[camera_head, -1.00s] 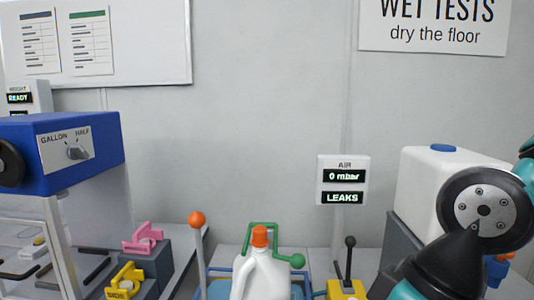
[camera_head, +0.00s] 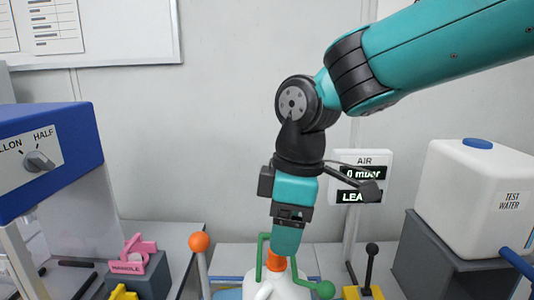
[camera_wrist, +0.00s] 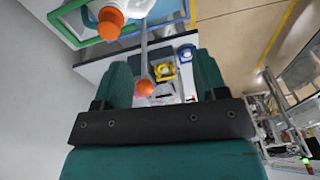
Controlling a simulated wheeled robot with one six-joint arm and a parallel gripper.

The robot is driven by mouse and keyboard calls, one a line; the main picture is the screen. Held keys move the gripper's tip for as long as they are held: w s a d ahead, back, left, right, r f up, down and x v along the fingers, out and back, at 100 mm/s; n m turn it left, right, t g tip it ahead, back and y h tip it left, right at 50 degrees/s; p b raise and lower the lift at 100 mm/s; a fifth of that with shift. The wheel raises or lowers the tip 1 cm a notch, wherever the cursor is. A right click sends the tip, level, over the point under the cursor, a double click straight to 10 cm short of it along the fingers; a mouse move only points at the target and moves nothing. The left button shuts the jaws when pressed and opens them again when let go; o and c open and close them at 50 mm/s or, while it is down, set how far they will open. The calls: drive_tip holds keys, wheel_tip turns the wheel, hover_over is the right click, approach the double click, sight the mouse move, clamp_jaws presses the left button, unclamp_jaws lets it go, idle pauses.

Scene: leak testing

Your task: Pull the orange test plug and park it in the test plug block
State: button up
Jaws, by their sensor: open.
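The orange test plug (camera_head: 277,264) sits on the neck of the white jug (camera_head: 262,288), partly behind my gripper. In the wrist view the plug (camera_wrist: 110,22) and the jug (camera_wrist: 138,8) are at the top, beyond the left finger. My gripper (camera_head: 287,238) points down just above the plug in the head view. In the wrist view my gripper (camera_wrist: 163,75) has its fingers spread apart, with nothing held between them. I cannot tell which object is the test plug block.
Pink (camera_head: 133,256) and yellow (camera_head: 123,293) pieces are at left, a white water tank (camera_head: 470,195) at right.

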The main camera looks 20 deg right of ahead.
sight(277, 261)
drive_tip(key=w+d+r+n+h+p, duration=0.2)
drive_tip(key=w+r+n, duration=0.25)
drive_tip(key=w, duration=0.35)
drive_tip(key=shift+m, duration=0.25)
drive_tip(key=f+p, duration=0.1)
drive_tip(key=f, duration=0.4)
drive_tip(key=f+p, duration=0.1)
drive_tip(key=f, duration=0.5)
drive_tip(key=f+p, duration=0.1)
drive_tip(key=f, duration=0.4)
drive_tip(key=shift+s+f, duration=0.3)
drive_tip(key=shift+f, duration=0.1)
clamp_jaws()
drive_tip(key=shift+r, duration=0.2)
